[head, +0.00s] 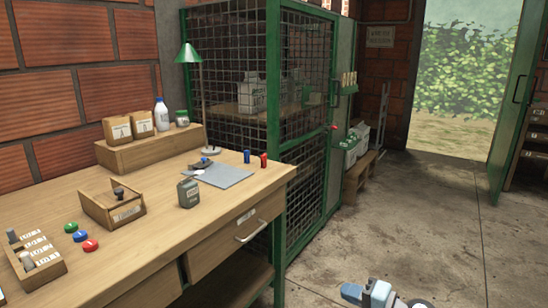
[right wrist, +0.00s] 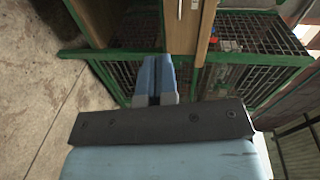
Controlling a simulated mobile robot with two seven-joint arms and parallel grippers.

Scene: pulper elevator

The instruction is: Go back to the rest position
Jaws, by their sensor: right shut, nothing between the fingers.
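My right gripper (head: 378,294) shows at the bottom right edge of the head view, low over the concrete floor and to the right of the workbench. It also shows in the right wrist view (right wrist: 154,96), where its two blue fingers lie together with nothing between them. It appears clear of the bench and the cage. My left gripper and left arm are not in the head view.
A wooden workbench (head: 165,190) with bottles, boxes and a green lamp (head: 188,55) fills the left. A green mesh cage (head: 300,120) stands behind it. A wooden bench with white containers (head: 355,148) stands beyond. The floor (head: 420,210) towards the open doorway is clear.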

